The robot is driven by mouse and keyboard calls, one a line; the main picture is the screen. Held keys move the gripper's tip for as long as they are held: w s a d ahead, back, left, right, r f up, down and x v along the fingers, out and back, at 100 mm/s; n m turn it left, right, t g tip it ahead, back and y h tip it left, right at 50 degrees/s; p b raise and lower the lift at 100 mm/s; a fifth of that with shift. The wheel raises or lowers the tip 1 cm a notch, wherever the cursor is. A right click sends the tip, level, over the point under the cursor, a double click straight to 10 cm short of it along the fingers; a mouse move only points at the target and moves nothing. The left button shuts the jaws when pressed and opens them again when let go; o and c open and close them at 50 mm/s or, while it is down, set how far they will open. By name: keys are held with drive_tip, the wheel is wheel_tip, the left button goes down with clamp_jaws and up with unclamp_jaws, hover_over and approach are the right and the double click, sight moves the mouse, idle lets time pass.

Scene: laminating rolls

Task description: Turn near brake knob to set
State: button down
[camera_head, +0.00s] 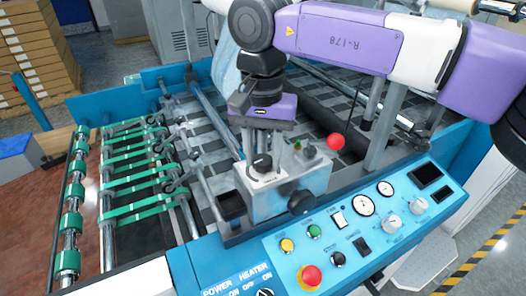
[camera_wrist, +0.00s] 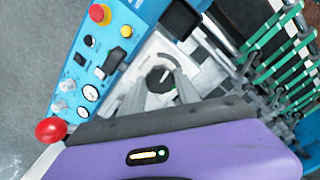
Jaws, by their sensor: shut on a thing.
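The near brake knob (camera_head: 260,163) is a dark round knob on a white dial plate, on top of a grey metal block (camera_head: 300,185). In the wrist view the knob (camera_wrist: 159,77) shows a pale pointer line. My gripper (camera_head: 263,152) reaches down to it from above, below the purple wrist. In the wrist view the grey fingers of my gripper (camera_wrist: 162,88) stand on either side of the knob and are shut on it. The dial markings are too small to read.
A blue control panel (camera_head: 350,235) with buttons, gauges and a red emergency button (camera_head: 311,276) lies in front. A red ball handle (camera_head: 336,142) stands right of the block. A black knob (camera_head: 301,202) sits on the block's front. Green-banded rollers (camera_head: 130,180) lie left.

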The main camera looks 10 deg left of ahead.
drive_tip(key=m, duration=0.5)
drive_tip(key=shift+r+m, duration=0.1)
drive_tip(key=shift+m, duration=0.2)
drive_tip(key=m, duration=0.5)
drive_tip(key=shift+w, duration=0.1)
drive_tip(key=m, duration=1.1)
drive_tip(key=shift+b, duration=0.3)
drive_tip(key=shift+m, duration=0.3)
drive_tip(key=c, duration=0.9)
unclamp_jaws()
